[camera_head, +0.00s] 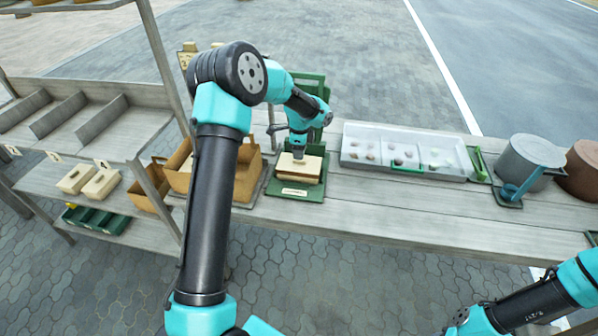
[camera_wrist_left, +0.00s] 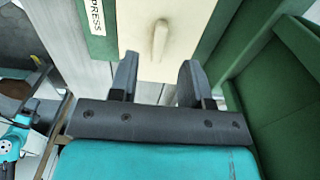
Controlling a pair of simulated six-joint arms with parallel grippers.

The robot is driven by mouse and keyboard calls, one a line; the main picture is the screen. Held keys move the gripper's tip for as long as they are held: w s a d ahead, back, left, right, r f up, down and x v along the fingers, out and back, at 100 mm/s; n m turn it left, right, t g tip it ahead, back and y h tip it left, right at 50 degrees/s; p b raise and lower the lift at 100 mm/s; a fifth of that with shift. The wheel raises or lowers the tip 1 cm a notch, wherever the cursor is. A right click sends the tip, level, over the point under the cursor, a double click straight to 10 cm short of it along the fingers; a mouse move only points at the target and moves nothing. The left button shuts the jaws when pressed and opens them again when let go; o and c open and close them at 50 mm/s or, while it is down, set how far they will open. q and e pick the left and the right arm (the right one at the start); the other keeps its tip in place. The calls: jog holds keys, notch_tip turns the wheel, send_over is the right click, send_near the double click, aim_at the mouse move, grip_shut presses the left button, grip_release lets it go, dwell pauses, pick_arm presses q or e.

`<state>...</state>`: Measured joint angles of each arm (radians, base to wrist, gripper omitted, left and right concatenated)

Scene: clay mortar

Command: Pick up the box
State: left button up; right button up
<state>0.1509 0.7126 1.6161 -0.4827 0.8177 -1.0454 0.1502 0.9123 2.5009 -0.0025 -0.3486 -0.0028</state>
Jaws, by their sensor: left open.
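A cream box (camera_head: 299,172) with a lighter lid sits on a green base with a small label, under a green frame. In the left wrist view the cream lid (camera_wrist_left: 195,22) fills the top, with a raised bar handle (camera_wrist_left: 159,40) on it. My left gripper (camera_head: 298,152) is over the box from above and hides part of its lid. In the left wrist view its two fingers (camera_wrist_left: 156,75) are apart, with nothing seen between them, pointing toward the handle. Whether they touch the lid cannot be told. My right arm shows at the lower right; its gripper is not seen.
Green frame walls (camera_wrist_left: 285,90) stand close beside my left gripper. Brown containers (camera_head: 248,170) stand left of the base. A white tray (camera_head: 350,157) and a grey cylinder (camera_head: 525,155) stand to the right. Two cream boxes (camera_head: 88,181) lie on the lower left shelf. The bench front is clear.

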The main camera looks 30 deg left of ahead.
aim_at(299, 169)
pick_arm(q)
jog(key=shift+s+a+f, duration=0.1)
jog(key=shift+f, duration=1.85)
jog(key=shift+c, duration=0.2)
grip_shut()
